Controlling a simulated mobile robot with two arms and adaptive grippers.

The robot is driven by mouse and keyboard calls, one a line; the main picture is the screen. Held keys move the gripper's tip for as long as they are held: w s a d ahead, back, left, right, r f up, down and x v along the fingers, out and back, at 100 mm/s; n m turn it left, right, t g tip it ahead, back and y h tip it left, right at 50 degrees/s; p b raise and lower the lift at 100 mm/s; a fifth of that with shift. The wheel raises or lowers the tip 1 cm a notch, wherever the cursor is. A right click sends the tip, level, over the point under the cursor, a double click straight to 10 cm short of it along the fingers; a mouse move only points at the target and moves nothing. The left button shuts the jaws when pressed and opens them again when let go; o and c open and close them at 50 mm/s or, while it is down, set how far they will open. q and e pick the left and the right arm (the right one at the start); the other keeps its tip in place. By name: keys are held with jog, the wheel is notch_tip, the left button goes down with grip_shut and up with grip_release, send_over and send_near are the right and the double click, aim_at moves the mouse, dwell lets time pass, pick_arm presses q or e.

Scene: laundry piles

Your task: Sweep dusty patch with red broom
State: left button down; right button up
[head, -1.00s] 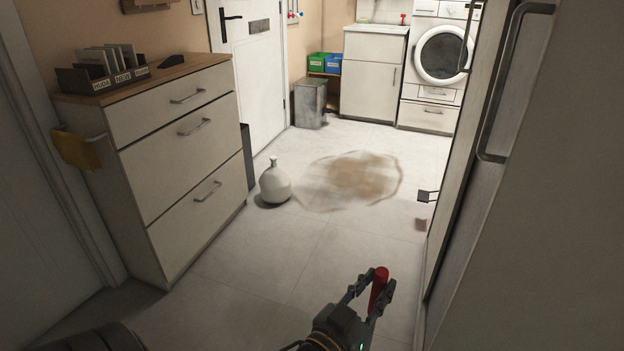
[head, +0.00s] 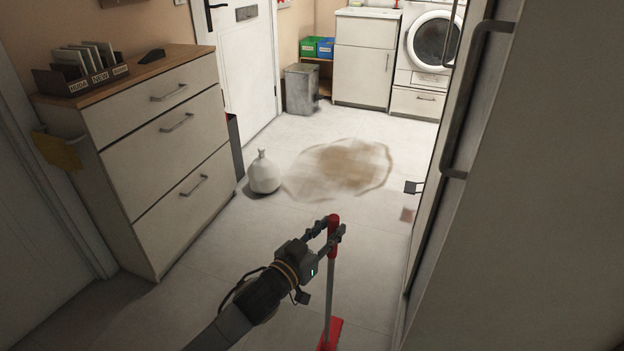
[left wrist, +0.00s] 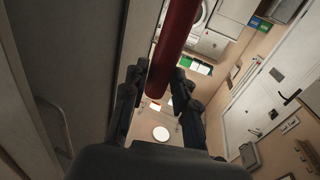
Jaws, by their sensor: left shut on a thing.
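The red broom (head: 332,275) stands nearly upright in the head view, its red head (head: 330,335) low at the bottom edge. My left gripper (head: 334,234) is shut on the red top of its handle. The red handle (left wrist: 174,45) also runs between my fingers (left wrist: 161,100) in the left wrist view. The brown dusty patch (head: 350,166) lies on the floor ahead of the broom, apart from it. My right gripper is not in view.
A white vase or bag-like object (head: 263,174) stands left of the patch. A drawer cabinet (head: 165,170) lines the left, a tall cabinet (head: 455,215) the right. A grey bin (head: 300,90) and a washing machine (head: 428,60) stand at the back. Floor between is clear.

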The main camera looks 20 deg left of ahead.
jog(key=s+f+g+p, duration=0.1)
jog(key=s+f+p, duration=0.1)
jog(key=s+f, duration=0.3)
pick_arm(q)
jog(key=w+a+b, duration=0.4)
jog(key=w+a, duration=0.2)
jog(key=w, duration=0.2)
jog(key=shift+w+a+r, duration=0.15)
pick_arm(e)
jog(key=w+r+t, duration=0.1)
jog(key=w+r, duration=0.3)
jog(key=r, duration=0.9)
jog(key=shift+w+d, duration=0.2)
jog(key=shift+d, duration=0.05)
